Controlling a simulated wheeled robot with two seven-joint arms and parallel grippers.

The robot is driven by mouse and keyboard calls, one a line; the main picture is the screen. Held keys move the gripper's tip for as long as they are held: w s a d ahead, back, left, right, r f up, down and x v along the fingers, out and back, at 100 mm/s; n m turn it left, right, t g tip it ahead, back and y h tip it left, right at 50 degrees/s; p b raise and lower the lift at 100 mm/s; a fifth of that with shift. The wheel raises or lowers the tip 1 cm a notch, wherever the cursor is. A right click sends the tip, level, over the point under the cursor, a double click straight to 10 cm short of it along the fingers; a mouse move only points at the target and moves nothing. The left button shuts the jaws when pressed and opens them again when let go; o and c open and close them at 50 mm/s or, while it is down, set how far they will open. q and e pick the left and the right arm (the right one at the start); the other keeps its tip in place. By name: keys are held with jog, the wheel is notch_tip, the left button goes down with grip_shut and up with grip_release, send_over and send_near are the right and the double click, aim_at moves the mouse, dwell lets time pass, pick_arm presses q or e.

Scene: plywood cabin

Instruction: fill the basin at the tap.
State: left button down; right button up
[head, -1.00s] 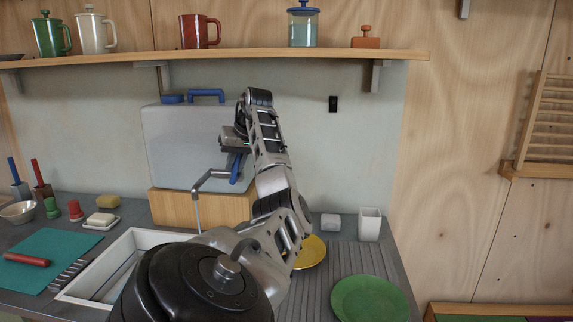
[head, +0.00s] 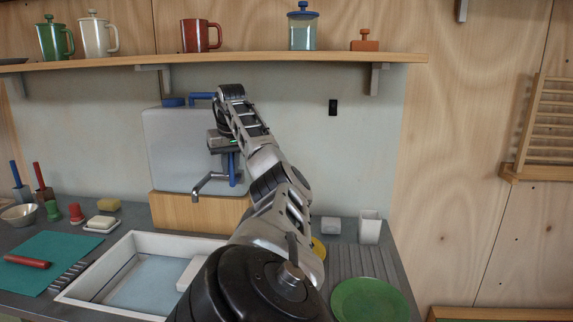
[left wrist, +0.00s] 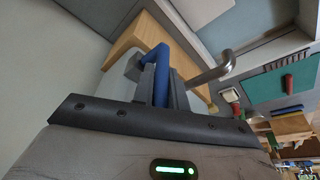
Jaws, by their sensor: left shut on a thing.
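The tap's grey spout (head: 208,180) sticks out from a pale water tank (head: 175,150) on a wooden block. No stream shows below the spout. My left gripper (head: 229,152) is shut on the blue tap lever (head: 232,178), which hangs nearly upright beside the spout. In the left wrist view the blue lever (left wrist: 184,65) lies between the two fingers, with the spout (left wrist: 215,72) to the right. The white-rimmed basin (head: 84,285) is set in the counter below. Pale blue water (head: 150,283) lies in it; my arm hides its right part. My right gripper is out of view.
A white block (head: 192,274) shows at the basin's right, partly behind my arm. A green plate (head: 368,300) and a white cup (head: 370,226) stand on the right. A teal mat (head: 50,258) and a soap dish (head: 101,224) are left. A shelf (head: 270,57) with mugs runs above.

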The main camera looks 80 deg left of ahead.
pick_arm(q)
jog(key=c, duration=1.4)
grip_release()
jog(key=p+v, duration=0.3)
jog(key=v, duration=1.3)
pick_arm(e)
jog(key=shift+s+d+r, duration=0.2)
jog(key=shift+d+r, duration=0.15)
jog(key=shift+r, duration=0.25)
